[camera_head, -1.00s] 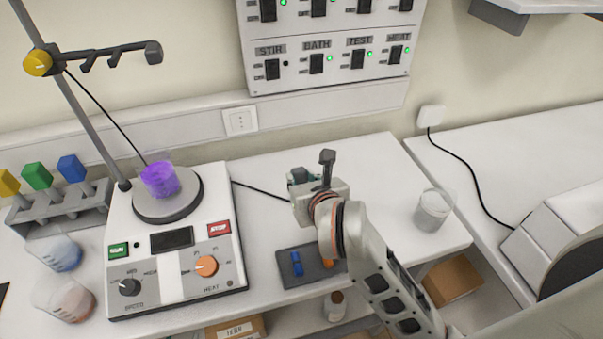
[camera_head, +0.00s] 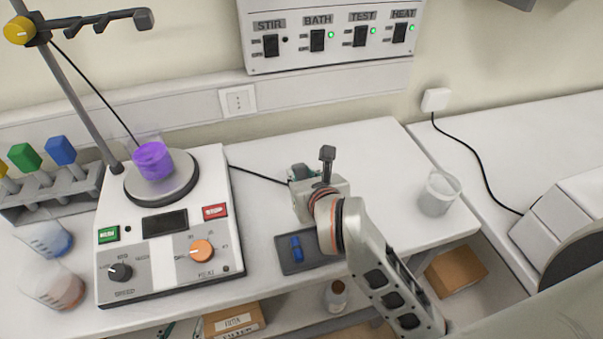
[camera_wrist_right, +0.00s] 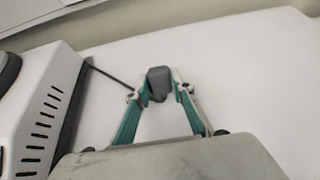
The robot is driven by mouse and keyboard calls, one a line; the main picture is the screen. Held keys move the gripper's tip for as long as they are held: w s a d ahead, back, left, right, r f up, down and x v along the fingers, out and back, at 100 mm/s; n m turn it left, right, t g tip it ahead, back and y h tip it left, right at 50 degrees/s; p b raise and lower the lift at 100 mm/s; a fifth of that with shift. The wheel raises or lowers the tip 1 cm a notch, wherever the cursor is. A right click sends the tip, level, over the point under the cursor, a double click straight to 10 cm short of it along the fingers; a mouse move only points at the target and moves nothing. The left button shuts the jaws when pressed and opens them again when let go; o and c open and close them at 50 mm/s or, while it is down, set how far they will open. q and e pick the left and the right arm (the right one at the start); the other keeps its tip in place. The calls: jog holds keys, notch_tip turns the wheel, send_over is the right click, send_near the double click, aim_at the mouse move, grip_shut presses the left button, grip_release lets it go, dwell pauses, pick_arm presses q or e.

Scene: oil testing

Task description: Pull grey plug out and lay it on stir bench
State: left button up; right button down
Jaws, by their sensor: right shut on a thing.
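My right gripper (camera_head: 304,173) is over the clear part of the white stir bench (camera_head: 355,150), to the right of the stirrer hot plate (camera_head: 165,225). In the right wrist view, its two teal fingers are shut on the grey plug (camera_wrist_right: 159,82). The plug's dark cable (camera_head: 255,174) runs left to the stirrer. In the head view the plug is mostly hidden by the gripper. I cannot tell whether the plug touches the bench top. The wall socket (camera_head: 238,100) behind the bench is empty. My left gripper is not in view.
A clear beaker (camera_head: 438,195) stands right of the gripper, and a dark tray with a blue item (camera_head: 297,246) lies in front. A purple beaker (camera_head: 152,160) is on the hot plate. A white plug (camera_head: 435,99) sits at the wall on the right.

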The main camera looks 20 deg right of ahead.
jog(key=c, duration=1.7)
grip_release()
jog(key=v, duration=0.7)
jog(key=shift+s+r, duration=0.1)
jog(key=shift+s, duration=0.25)
